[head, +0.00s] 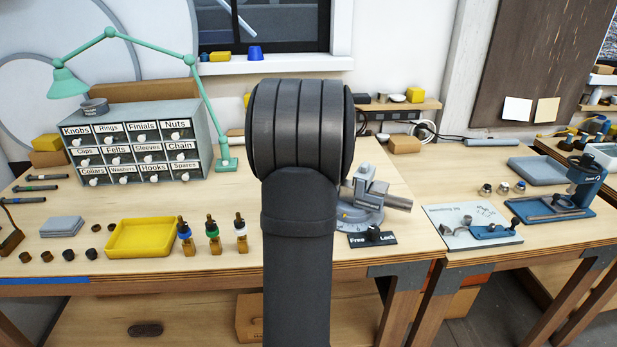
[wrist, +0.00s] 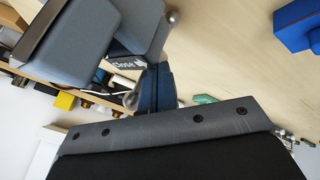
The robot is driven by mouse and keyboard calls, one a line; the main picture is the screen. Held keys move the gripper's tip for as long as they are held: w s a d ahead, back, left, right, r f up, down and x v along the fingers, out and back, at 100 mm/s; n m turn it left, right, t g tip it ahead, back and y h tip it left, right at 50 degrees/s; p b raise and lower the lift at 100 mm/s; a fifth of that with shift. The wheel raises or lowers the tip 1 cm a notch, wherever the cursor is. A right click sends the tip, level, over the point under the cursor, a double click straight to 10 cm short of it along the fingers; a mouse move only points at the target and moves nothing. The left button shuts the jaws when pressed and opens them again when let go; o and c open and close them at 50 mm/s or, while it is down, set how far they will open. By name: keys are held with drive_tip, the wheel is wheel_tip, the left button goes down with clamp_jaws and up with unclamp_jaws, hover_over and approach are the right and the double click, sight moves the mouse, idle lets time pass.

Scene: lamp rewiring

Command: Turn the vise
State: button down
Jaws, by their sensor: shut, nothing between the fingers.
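The grey vise (head: 368,200) stands near the front edge of the bench, just right of my arm, which hides its left part. It has a round base with scale marks, and a dark plate (head: 372,239) marked "Free" and "Lock" with a black knob lies in front of it. In the wrist view, the vise's grey blocks (wrist: 75,40) fill the upper left, with a "Close" label. My gripper (wrist: 156,70) shows dark blue fingers shut together with nothing between them, close by the label. Whether they touch the vise I cannot tell. The head view hides the gripper behind my arm.
Left of my arm are a yellow tray (head: 152,238), several small bottles and a drawer cabinet (head: 136,145) with a green lamp (head: 100,40). To the right are a light board (head: 470,224) with blue parts and a blue stand (head: 585,180). Bare wood lies between cabinet and tray.

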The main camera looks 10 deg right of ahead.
drive_tip(key=shift+s, duration=0.1)
drive_tip(key=s+a+r, duration=0.3)
drive_tip(key=s+r, duration=0.5)
drive_tip(key=s, duration=0.1)
drive_tip(key=s+d+m+h, duration=0.2)
drive_tip(key=s+d+m, duration=0.85)
drive_tip(key=m, duration=0.55)
drive_tip(key=s+d+m+h, duration=0.1)
drive_tip(key=s+d+m, duration=0.7)
drive_tip(key=d+m, duration=0.65)
approach(411, 212)
drive_tip(key=s+f+x, duration=0.1)
drive_tip(key=x, duration=0.4)
drive_tip(key=shift+w+d+r+m, duration=0.1)
drive_tip(key=shift+w+d+m, duration=0.15)
drive_tip(key=shift+w, duration=0.45)
